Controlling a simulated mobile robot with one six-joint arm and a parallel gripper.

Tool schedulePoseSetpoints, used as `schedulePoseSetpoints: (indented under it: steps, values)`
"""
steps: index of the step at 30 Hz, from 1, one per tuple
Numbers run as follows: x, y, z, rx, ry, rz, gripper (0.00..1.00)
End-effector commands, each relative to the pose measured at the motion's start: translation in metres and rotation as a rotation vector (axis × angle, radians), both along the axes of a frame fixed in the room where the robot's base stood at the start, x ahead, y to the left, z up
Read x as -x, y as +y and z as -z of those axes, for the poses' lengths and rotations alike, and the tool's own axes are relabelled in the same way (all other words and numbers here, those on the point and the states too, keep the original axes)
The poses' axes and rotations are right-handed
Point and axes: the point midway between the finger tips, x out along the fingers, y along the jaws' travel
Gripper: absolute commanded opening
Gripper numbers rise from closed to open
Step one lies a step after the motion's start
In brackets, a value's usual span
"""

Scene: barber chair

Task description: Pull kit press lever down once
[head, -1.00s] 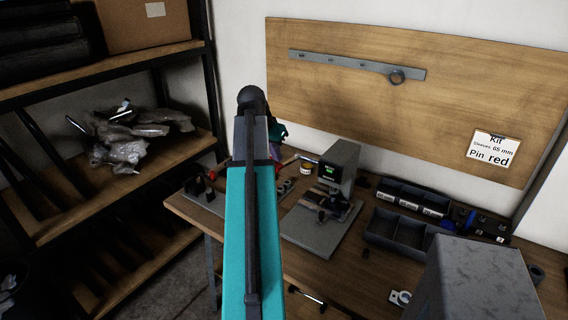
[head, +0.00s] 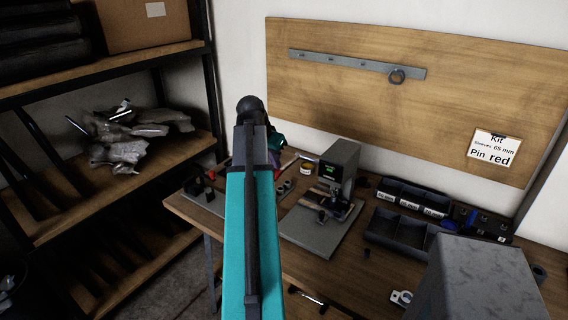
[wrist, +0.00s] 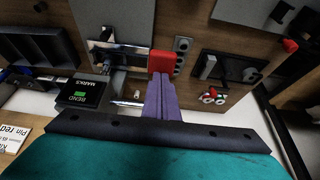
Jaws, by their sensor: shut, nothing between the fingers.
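The kit press (head: 338,163) stands on the bench in the head view, a grey column with a small green-lit display on a grey base plate (head: 307,232). In the wrist view its dark head (wrist: 80,93) reads "BEND MARKS". A short pale rod (wrist: 128,102) shows beside that head, close to my fingers; I cannot tell whether it is the lever or whether they touch. My gripper (wrist: 162,82) shows as purple fingers, shut and empty. A red block shape (wrist: 162,61) shows at their tips; I cannot tell whether it belongs to them. My arm mostly hides the gripper in the head view.
Dark bins (head: 400,230) stand right of the press, and a large grey box (head: 485,280) fills the front right. A shelf rack (head: 110,170) stands left. A card (head: 492,149) on the wall board reads "Pin red". A holed grey strip (wrist: 182,55) lies beside the press base.

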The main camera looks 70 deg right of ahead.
Motion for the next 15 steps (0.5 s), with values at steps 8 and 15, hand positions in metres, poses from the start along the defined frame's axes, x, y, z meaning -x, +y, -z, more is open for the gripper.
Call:
schedulePoseSetpoints:
  steps: [8,15]
  values:
    - [0.0,0.002,0.016,-0.002,0.002,0.001,0.0]
    - [0.0,0.003,0.025,-0.002,0.002,0.001,0.0]
